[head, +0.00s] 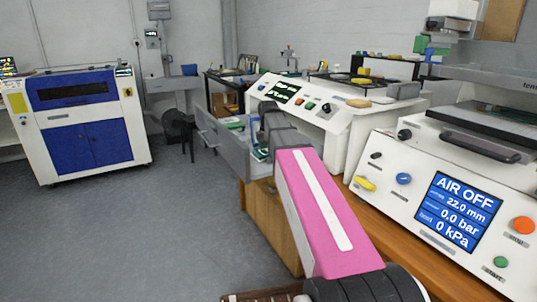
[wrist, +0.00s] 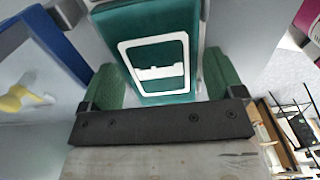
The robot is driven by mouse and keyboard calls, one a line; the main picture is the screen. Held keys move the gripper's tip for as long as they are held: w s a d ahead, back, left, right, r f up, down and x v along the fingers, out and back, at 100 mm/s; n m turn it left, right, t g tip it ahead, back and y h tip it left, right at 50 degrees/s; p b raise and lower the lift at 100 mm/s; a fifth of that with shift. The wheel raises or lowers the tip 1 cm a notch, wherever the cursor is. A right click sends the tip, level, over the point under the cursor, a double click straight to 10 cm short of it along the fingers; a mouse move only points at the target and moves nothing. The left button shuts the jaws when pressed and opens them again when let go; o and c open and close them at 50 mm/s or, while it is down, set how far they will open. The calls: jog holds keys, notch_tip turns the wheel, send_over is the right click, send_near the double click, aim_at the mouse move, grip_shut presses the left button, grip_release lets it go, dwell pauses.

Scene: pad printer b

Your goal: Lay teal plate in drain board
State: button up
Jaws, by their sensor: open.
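The teal plate (wrist: 118,30), marked with a white outlined picture, fills the upper middle of the wrist view. My gripper (wrist: 165,80) is open, with a green-padded finger on each side of the plate's near end. I cannot tell whether either pad touches it. In the head view my pink arm reaches to an open grey drawer (head: 222,137), and the gripper there is mostly hidden behind my wrist. A brown slatted piece (head: 272,295) shows at the bottom edge of the head view; it may be the drain board, but I cannot tell.
A blue-framed item with a yellow piece (wrist: 20,98) lies left of the plate. The white pad printer (head: 430,190), reading AIR OFF, stands on the wooden bench at right. Another white console (head: 335,130) is behind it. The floor at left is clear before a blue-and-white cabinet (head: 85,125).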

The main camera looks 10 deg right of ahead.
jog(key=c, duration=0.7)
jog(key=shift+o, duration=0.2)
jog(key=shift+r, duration=0.15)
jog(key=shift+r, duration=1.9)
jog(key=shift+s, duration=0.1)
